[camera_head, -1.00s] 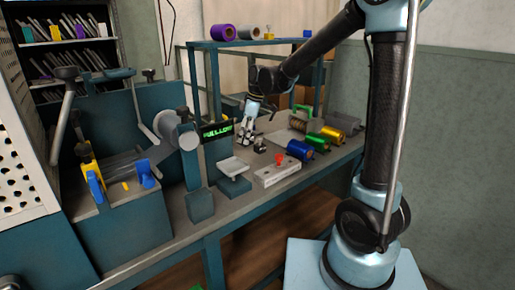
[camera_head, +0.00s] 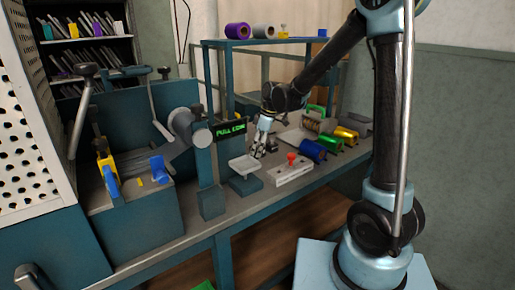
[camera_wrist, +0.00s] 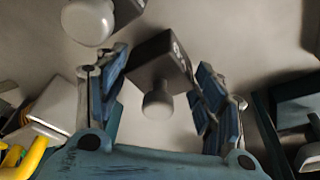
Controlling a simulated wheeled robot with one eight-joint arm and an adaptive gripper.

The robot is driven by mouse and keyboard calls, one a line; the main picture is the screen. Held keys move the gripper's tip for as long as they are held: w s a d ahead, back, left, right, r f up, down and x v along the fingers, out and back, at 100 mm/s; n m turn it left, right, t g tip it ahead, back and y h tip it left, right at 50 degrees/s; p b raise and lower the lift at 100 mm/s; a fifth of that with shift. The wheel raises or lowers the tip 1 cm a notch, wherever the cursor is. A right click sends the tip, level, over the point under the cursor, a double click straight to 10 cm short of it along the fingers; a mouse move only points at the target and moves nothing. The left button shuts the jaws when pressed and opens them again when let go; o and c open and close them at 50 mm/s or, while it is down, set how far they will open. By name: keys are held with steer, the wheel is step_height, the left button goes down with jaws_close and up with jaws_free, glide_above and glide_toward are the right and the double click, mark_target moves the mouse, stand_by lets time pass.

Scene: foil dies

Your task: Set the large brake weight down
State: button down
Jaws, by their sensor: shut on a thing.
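In the wrist view a dark block-shaped weight with a pale round knob (camera_wrist: 158,70) is between the blue-padded fingers of my gripper (camera_wrist: 160,98). I take it for the large brake weight; its label is only partly visible. My gripper is shut on it, over the grey bench top. Whether its base touches the bench is unclear. In the head view my gripper (camera_head: 258,152) points down at the bench behind the pale-topped stand, and the held weight is too small to make out there. A second knobbed weight (camera_wrist: 88,22) stands at the upper left of the wrist view.
A pale-topped stand (camera_head: 245,164) and a pale block with a red knob (camera_head: 292,170) are close in front. Blue (camera_head: 312,150), green and gold rolls lie to the right. A display (camera_head: 230,128) and the teal machine stand left. A shelf (camera_head: 265,42) spans the back.

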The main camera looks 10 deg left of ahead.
steer(key=shift+c, duration=2)
jaws_free()
steer(key=v, duration=1.2)
steer(key=s+d+m, duration=0.4)
steer(key=d+m, duration=0.1)
steer(key=d, duration=0.8)
steer(key=s+d+f+m+t+h, duration=0.1)
steer(key=s+d+f+m, duration=0.5)
steer(key=s+d, duration=0.3)
steer(key=s+d+f+m+t+h, duration=0.1)
steer(key=s+d+f+m+h, duration=0.1)
steer(key=s+d+f+m, duration=0.4)
steer(key=s+d+m, duration=0.1)
steer(key=s+d, duration=0.3)
steer(key=d, duration=0.5)
steer(key=shift+s+m, duration=0.25)
steer(key=shift+m, duration=0.15)
